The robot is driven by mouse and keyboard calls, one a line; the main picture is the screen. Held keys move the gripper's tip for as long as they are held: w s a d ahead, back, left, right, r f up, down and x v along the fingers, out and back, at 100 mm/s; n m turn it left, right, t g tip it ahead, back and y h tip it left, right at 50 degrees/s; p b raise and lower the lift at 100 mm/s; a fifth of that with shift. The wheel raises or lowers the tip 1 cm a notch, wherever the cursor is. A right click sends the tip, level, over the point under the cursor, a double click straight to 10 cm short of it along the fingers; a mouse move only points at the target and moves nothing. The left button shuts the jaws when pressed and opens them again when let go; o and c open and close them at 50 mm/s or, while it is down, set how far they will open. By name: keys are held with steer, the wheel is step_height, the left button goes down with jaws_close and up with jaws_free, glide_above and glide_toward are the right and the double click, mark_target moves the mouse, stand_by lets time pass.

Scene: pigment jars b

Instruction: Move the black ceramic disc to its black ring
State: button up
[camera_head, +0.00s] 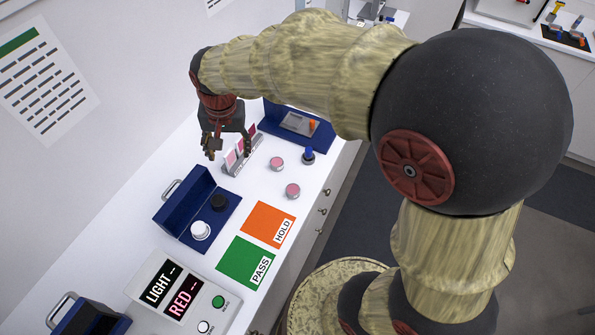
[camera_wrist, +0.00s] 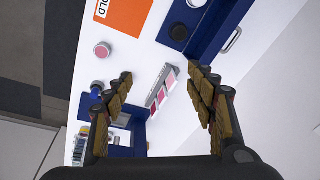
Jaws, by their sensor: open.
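A black round piece (camera_head: 218,203) and a white round piece (camera_head: 200,230) sit in the open blue case (camera_head: 181,207) on the white counter. The black piece also shows in the wrist view (camera_wrist: 179,32). I cannot tell whether it is the ceramic disc alone or whether a black ring lies with it; no separate black ring is distinguishable. My gripper (camera_head: 227,152) is open and empty, pointing down near the swatch rack, behind the blue case and apart from the black piece. In the wrist view my gripper's fingers (camera_wrist: 160,78) stand wide on both sides of the swatch rack.
The swatch rack (camera_head: 243,160) holds pink cards. Orange HOLD (camera_head: 266,224) and green PASS (camera_head: 246,262) mats lie in front, beside a display panel (camera_head: 170,290). Another blue case (camera_head: 318,137) is behind.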

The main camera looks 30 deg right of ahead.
steer(key=s+d+r+n+t, duration=0.1)
steer(key=s+d+r, duration=0.3)
steer(key=s, duration=0.6)
steer(key=s+d+r+n+t, duration=0.2)
steer(key=s+d+r+n, duration=0.2)
steer(key=s, duration=0.6)
steer(key=shift+s+d+r+n, duration=0.3)
steer(key=shift+s+r, duration=0.1)
steer(key=shift+r, duration=0.25)
step_height(320, 180, down, 14)
steer(key=b, duration=1.3)
steer(key=shift+r+b, duration=0.25)
steer(key=shift+b, duration=0.05)
steer(key=shift+c, duration=1.2)
